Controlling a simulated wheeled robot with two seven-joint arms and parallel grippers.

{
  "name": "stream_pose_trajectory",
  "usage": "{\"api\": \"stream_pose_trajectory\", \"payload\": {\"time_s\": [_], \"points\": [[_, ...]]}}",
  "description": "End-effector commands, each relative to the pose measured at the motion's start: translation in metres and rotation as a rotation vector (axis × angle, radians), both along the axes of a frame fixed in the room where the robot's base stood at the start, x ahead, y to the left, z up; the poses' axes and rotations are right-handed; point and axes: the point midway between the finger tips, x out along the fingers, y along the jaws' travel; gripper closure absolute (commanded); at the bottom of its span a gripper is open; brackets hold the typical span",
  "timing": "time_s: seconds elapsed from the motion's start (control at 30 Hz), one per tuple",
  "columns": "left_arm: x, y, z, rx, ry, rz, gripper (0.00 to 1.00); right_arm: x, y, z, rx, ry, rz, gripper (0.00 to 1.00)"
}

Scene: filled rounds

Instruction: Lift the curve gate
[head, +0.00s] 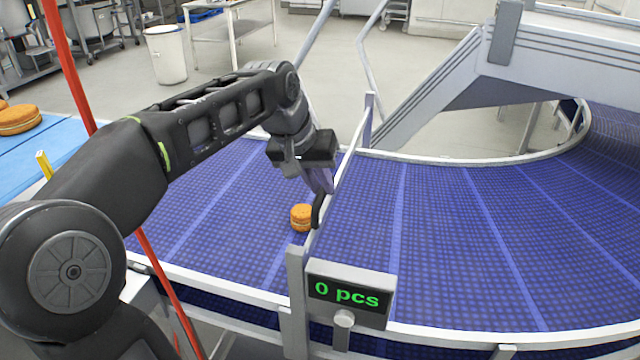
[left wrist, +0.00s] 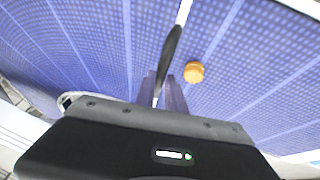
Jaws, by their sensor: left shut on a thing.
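The curve gate (head: 346,163) is a thin pale bar that spans the blue belt between two posts. It has a black handle (head: 317,212), which also shows in the left wrist view (left wrist: 171,50). My left gripper (head: 322,184) is above the belt at the gate, shut on the handle; its purple-grey fingers (left wrist: 170,97) show in the left wrist view. An orange filled round (head: 302,217) lies on the belt just left of the gate, also in the left wrist view (left wrist: 194,72). My right gripper is not in view.
A counter display (head: 347,292) reading "0 pcs" stands at the belt's near edge. The curved blue belt (head: 450,230) is empty right of the gate. More rounds (head: 18,119) lie on a light blue surface at far left. A red pole (head: 68,65) rises beside my arm.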

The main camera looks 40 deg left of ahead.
Motion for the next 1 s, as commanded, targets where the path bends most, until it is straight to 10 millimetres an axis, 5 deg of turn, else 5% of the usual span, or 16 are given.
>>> {"api": "stream_pose_trajectory", "payload": {"time_s": [0.03,0.07,0.3,0.67,1.0], "points": [[0.0,0.0,-0.001,0.0,0.0,0.0,1.0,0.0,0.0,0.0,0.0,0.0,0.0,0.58],[0.0,0.0,-0.001,0.0,0.0,0.0,0.83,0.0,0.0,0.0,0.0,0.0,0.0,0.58],[0.0,0.0,-0.002,0.0,0.002,0.0,0.64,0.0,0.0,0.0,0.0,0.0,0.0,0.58],[-0.002,0.0,0.003,0.0,0.001,0.0,0.64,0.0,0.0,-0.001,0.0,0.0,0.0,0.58],[-0.023,0.002,0.049,0.001,-0.002,0.0,0.64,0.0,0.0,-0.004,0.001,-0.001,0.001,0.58]]}}
